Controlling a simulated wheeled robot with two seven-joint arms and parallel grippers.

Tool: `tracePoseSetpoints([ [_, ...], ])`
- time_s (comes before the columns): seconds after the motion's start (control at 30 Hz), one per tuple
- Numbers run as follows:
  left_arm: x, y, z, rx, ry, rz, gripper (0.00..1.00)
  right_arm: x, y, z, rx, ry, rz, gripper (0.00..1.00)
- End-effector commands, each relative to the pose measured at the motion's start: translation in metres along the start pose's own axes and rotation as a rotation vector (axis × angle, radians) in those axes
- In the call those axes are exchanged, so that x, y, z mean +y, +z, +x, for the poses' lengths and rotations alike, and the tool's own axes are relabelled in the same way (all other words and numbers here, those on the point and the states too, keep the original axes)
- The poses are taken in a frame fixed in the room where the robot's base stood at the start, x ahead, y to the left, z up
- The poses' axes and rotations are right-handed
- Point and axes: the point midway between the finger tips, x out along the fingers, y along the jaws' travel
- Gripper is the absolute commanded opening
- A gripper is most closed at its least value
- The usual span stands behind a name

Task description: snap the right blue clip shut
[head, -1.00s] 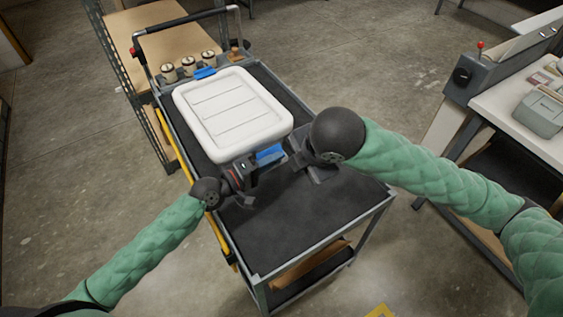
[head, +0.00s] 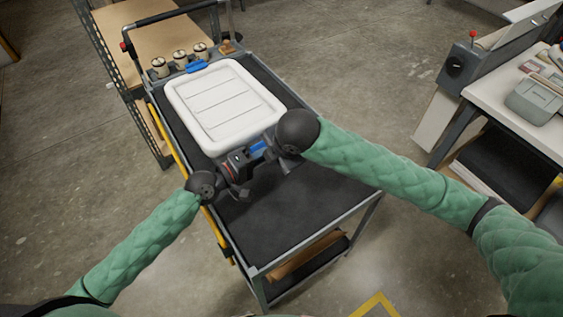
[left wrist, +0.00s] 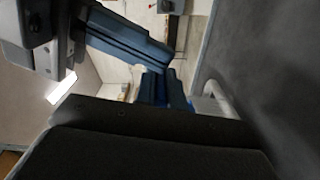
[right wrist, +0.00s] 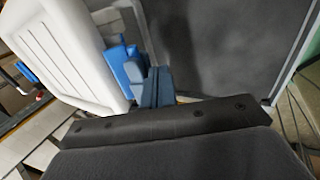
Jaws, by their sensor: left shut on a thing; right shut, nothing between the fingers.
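A box with a white lid (head: 225,105) stands on the cart. The right blue clip (head: 258,147) is on its near end, partly hidden by my grippers. It also shows bright blue in the right wrist view (right wrist: 125,64). My left gripper (head: 243,162) is at this end, its fingers closed with blue between them in the left wrist view (left wrist: 163,90); it seems to be on the clip. My right gripper (head: 280,150) is shut and empty, close beside the clip; contact is unclear. Whether the clip is latched is hidden. Another blue clip (head: 197,67) is on the far end.
The cart's dark mat (head: 285,210) is bare in front of the box. Several small jars (head: 180,57) stand beyond it by the cart handle. A white worktable (head: 510,120) with a grey case (head: 535,100) is at the right.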

Motion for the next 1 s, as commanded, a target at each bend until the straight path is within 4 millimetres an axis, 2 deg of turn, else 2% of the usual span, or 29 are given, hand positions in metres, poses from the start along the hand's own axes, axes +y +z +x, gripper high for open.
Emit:
tracePoseSetpoints([
  [0.47,-0.001,-0.001,0.0,0.0,-0.002,0.0,0.0,0.006,0.0,0.001,0.0,0.0,0.0,0.0],
  [0.73,-0.002,0.001,0.0,-0.001,-0.002,-0.001,0.0,0.021,0.0,0.001,0.0,0.003,0.0,0.0],
  [0.97,-0.003,0.005,0.0,-0.008,-0.004,-0.005,0.0,0.024,0.0,0.0,0.0,0.009,0.002,0.0],
  [1.0,-0.003,0.006,0.0,-0.008,-0.004,-0.006,0.13,0.024,0.0,0.0,0.0,0.01,0.002,0.0],
])
